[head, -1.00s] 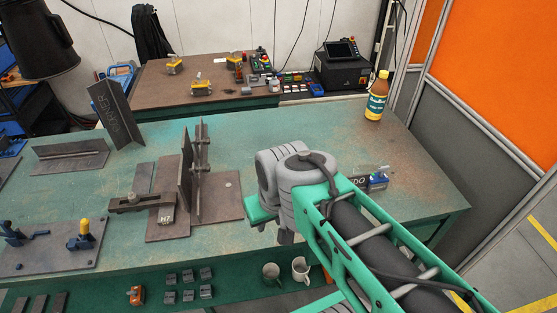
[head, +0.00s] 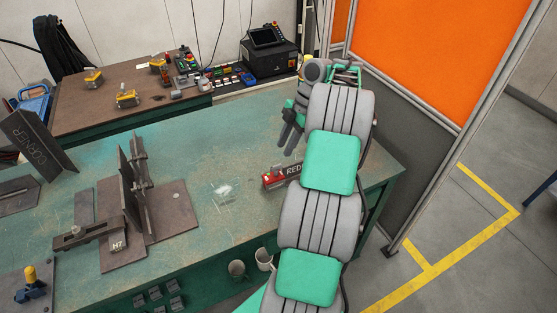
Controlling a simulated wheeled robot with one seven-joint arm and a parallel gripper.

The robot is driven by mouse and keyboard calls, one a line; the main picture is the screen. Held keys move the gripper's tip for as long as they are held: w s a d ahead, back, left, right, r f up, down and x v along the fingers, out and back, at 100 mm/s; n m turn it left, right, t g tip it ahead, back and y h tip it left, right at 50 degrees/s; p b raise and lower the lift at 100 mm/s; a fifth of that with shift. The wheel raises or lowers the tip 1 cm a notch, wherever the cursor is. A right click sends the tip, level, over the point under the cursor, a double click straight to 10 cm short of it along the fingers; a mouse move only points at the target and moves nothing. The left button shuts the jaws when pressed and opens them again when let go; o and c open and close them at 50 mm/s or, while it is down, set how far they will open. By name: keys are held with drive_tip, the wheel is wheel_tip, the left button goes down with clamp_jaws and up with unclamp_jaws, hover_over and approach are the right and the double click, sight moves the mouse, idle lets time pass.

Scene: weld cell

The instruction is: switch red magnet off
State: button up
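The red magnet (head: 269,181) lies on the green table (head: 205,150) near its right end. Its label starts with "RED"; its right part is hidden behind my arm. A small grey piece stands on its left end. My gripper (head: 287,143) is above and beyond the magnet in the picture, its grey fingers pointing down. It appears apart from the magnet. I see nothing between the fingers, but they are small and seen from behind, so their opening cannot be judged.
Steel plates with a clamp (head: 80,236) stand on the table's left half. A small whitish item (head: 224,192) lies left of the magnet. A grey and orange partition (head: 410,135) closes off the right. A brown bench (head: 135,105) stands behind.

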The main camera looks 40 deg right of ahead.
sight(276, 166)
drive_tip(key=b+x, duration=0.3)
drive_tip(key=x, duration=0.4)
drive_tip(key=shift+a+f, duration=0.1)
drive_tip(key=shift+f, duration=0.25)
drive_tip(key=shift+c, duration=0.2)
clamp_jaws()
